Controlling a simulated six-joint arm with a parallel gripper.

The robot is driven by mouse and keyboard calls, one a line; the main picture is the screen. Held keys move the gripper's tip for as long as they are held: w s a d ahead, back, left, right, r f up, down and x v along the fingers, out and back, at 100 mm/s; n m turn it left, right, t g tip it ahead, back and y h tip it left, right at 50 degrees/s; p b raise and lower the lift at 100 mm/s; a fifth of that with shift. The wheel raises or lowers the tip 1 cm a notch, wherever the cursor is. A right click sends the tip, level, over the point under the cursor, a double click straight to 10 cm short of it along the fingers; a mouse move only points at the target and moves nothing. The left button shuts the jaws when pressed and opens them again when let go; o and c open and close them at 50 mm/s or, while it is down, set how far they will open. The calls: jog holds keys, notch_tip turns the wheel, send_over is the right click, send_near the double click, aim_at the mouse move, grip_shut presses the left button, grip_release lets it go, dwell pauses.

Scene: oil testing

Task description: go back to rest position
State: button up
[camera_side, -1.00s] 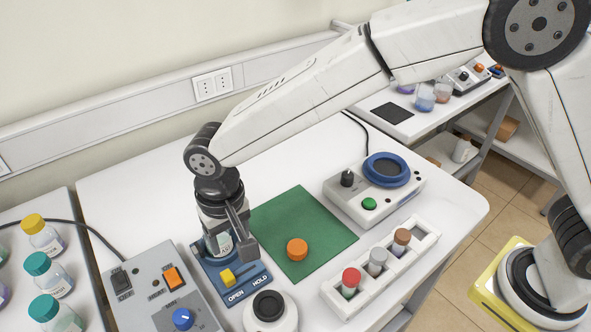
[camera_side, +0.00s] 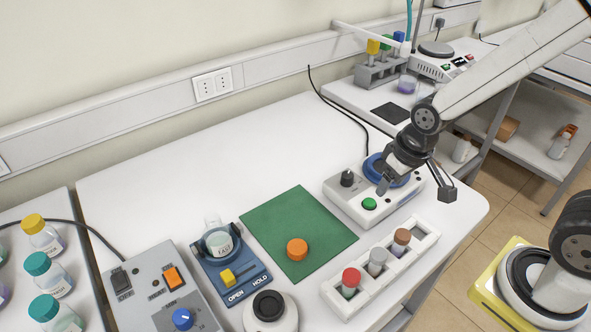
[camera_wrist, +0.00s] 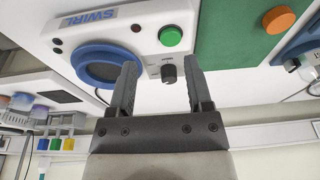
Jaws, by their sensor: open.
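My gripper (camera_side: 415,187) is open and empty. In the side view it hangs above the right part of the white swirl device, partly covering that device's blue round platform. In the wrist view its two fingers (camera_wrist: 157,92) are spread apart with nothing between them. The swirl device (camera_side: 343,193) has a green button (camera_side: 370,204), a black knob (camera_side: 347,177) and a blue-rimmed platform, which also shows in the wrist view (camera_wrist: 82,66). A clear labelled bottle (camera_side: 220,243) without a cap stands in the blue open/hold clamp (camera_side: 234,284).
An orange cap (camera_side: 297,249) lies on the green mat (camera_side: 318,216). A white rack (camera_side: 425,243) holds several capped vials near the front edge. A control box (camera_side: 145,284) and a round white device (camera_side: 270,314) stand at front left. The table's back left is clear.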

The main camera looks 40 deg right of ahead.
jog(key=shift+s+d+f, duration=0.15)
jog(key=shift+s+d, duration=0.6)
jog(key=shift+s, duration=0.15)
